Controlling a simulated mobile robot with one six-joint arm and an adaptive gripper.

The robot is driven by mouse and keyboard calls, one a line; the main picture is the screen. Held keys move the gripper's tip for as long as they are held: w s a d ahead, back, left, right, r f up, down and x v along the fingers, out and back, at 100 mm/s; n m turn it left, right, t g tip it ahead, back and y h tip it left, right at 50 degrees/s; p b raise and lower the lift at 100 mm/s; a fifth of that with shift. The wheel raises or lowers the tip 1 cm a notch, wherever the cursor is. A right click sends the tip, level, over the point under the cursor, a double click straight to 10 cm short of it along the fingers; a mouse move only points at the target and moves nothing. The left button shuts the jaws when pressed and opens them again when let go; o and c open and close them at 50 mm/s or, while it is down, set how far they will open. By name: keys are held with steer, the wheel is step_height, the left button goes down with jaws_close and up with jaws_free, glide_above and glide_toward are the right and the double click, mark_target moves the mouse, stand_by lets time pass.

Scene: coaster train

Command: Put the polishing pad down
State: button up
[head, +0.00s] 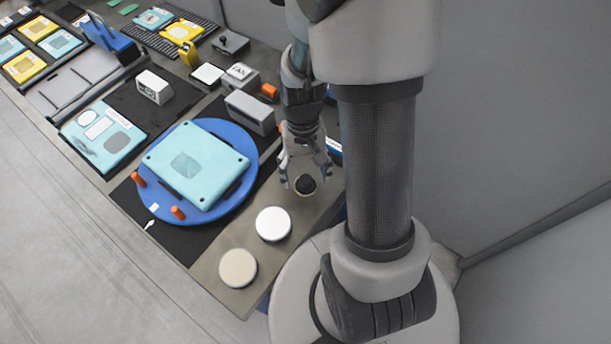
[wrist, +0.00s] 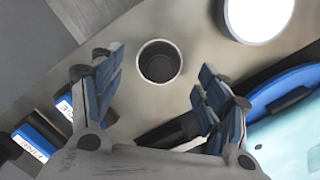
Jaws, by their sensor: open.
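My gripper (head: 306,176) is open, with nothing between its fingers, above the near right part of the bench. A small round cup (head: 305,186) with a dark inside stands below the fingertips. In the wrist view the cup (wrist: 158,61) shows between and beyond the spread fingers. Two blue and white blocks lie left of the fingers there; the nearer block (wrist: 38,142) is marked FINE, and the other block (wrist: 66,106) is partly covered by the left finger. One such block (head: 334,148) shows beside my gripper in the head view. I cannot tell which thing is the polishing pad.
A white disc (head: 272,224) and a beige disc (head: 238,268) lie on the near bench. A blue turntable (head: 246,199) bears a teal square case (head: 195,165), with orange pegs (head: 178,212) at its edge. A grey box (head: 250,112) stands behind my gripper.

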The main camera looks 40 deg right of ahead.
steer(key=a+r+n+t+p, duration=0.1)
steer(key=a+r, duration=0.1)
steer(key=r, duration=0.7)
steer(key=a+r+n+t+p, duration=0.1)
steer(key=a+r, duration=0.1)
steer(key=r, duration=0.7)
steer(key=s+a+r+n+t, duration=0.3)
steer(key=s+a+r+t, duration=0.1)
steer(key=s+r, duration=0.4)
steer(key=shift+a+r+h, duration=0.15)
steer(key=shift+a+h, duration=0.25)
steer(key=shift+a, duration=0.2)
